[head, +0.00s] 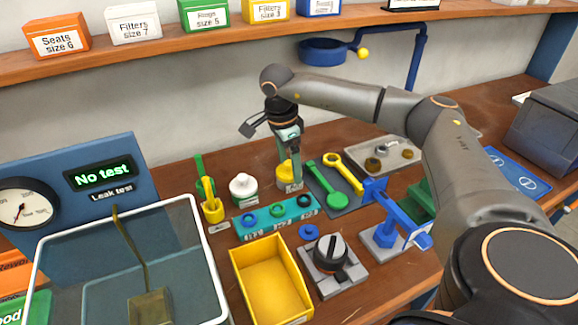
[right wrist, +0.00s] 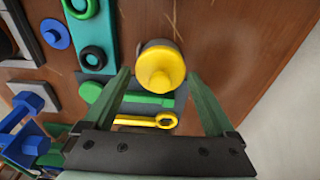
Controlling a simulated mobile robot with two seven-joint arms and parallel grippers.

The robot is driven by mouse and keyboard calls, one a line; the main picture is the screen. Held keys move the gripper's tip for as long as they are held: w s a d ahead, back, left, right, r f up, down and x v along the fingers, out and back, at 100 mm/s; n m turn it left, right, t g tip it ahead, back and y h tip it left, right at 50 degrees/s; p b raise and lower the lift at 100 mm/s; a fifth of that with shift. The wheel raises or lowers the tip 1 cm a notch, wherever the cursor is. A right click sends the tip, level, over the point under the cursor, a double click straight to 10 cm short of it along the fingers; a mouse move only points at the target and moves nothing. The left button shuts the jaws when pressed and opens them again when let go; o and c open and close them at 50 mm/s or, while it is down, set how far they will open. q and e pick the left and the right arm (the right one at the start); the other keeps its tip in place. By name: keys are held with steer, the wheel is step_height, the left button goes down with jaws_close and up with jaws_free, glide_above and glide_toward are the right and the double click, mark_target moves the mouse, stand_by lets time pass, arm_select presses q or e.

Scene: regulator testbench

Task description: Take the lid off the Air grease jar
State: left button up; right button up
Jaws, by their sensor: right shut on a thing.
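A yellow-lidded jar (head: 285,174) stands on the bench behind the teal strip, its label too small to read. Its round yellow lid (right wrist: 160,68) with a raised knob shows from above in the right wrist view. My right gripper (head: 291,172) points down at this jar. My left gripper is not in view.
The teal strip (head: 252,232) with rings, a yellow bin (head: 238,265), a regulator block (head: 312,280) and a blue stand (head: 380,240) are nearer.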

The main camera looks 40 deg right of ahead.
mark_target(290, 163)
steer(key=shift+r, duration=0.1)
steer(key=shift+r, duration=0.5)
step_height(290, 163, up, 2)
steer(key=shift+s+r, duration=0.15)
steer(key=shift+r, duration=0.1)
steer(key=s+d+r, duration=0.1)
steer(key=s+r, duration=0.8)
steer(key=s, duration=0.4)
steer(key=shift+s+d+r, duration=0.2)
steer(key=shift+s+d, duration=0.1)
steer(key=shift+d, duration=0.1)
